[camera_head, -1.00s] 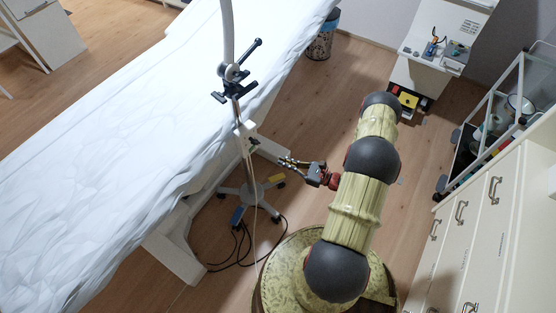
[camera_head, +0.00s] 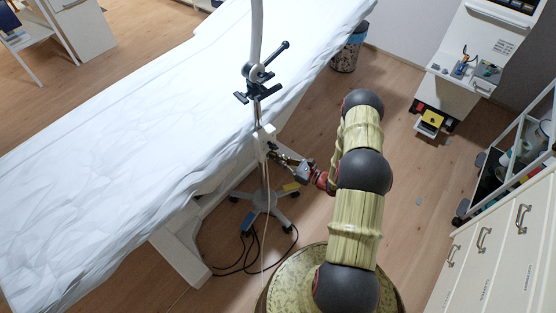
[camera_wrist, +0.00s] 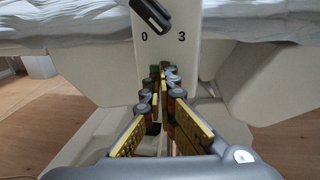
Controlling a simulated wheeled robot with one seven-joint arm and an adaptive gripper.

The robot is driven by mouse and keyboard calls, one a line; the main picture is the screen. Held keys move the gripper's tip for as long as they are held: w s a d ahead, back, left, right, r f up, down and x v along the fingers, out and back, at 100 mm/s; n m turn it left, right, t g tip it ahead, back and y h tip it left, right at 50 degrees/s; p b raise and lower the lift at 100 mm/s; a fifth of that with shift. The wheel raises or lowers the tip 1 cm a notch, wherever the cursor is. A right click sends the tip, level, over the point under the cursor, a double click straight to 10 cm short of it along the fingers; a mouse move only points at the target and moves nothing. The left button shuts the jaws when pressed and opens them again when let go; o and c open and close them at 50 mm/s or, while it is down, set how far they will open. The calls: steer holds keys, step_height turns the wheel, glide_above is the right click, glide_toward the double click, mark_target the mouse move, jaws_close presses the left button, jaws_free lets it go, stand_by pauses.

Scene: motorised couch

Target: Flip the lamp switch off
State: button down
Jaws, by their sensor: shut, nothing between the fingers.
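The lamp switch is a white box (camera_wrist: 166,52) on the lamp pole, with a black rotary knob (camera_wrist: 151,14) and the marks 0 and 3 below it. The knob sits tilted, and its upper part is cut off by the frame's top edge. In the head view the small white box (camera_head: 264,139) is on the pole beside the couch edge. My gripper (camera_wrist: 160,72) is shut and empty, its fingertips in front of the box's lower part, below the knob. In the head view my gripper (camera_head: 274,155) is right beside the box; contact cannot be told.
The white-covered couch (camera_head: 130,130) fills the left. The lamp's wheeled stand (camera_head: 265,200) and black cables (camera_head: 238,265) are on the floor below. A black clamp (camera_head: 258,84) sits higher on the pole. Drawers (camera_head: 500,240) and a cart stand at right.

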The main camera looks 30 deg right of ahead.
steer(key=shift+w+a, duration=0.25)
steer(key=shift+a, duration=0.15)
steer(key=shift+a, duration=0.2)
stand_by(0.3)
steer(key=s+d+p, duration=0.2)
steer(key=s+p, duration=0.1)
steer(key=s, duration=1.1)
steer(key=shift+d, duration=0.4)
